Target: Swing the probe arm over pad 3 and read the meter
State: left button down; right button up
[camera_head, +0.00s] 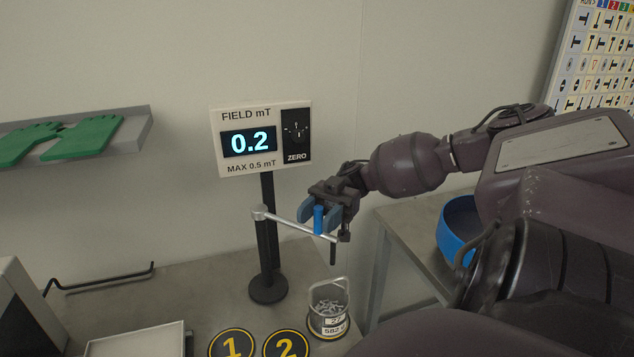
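Pad 1 (231,346) and pad 2 (286,346) are partly cut off below. No pad marked 3 shows. My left gripper is out of view.
A blue bowl (452,238) sits on a table at right. Green gloves (83,138) lie on a wall shelf. A white tray (137,342) is at lower left.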

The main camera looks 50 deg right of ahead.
jog(key=shift+w+r, duration=0.1)
jog(key=shift+w, duration=0.05)
jog(key=shift+d, duration=0.2)
jog(key=d+b, duration=0.2)
jog(key=d, duration=0.8)
jog(key=shift+w+d, duration=0.15)
jog(key=shift+w, duration=0.2)
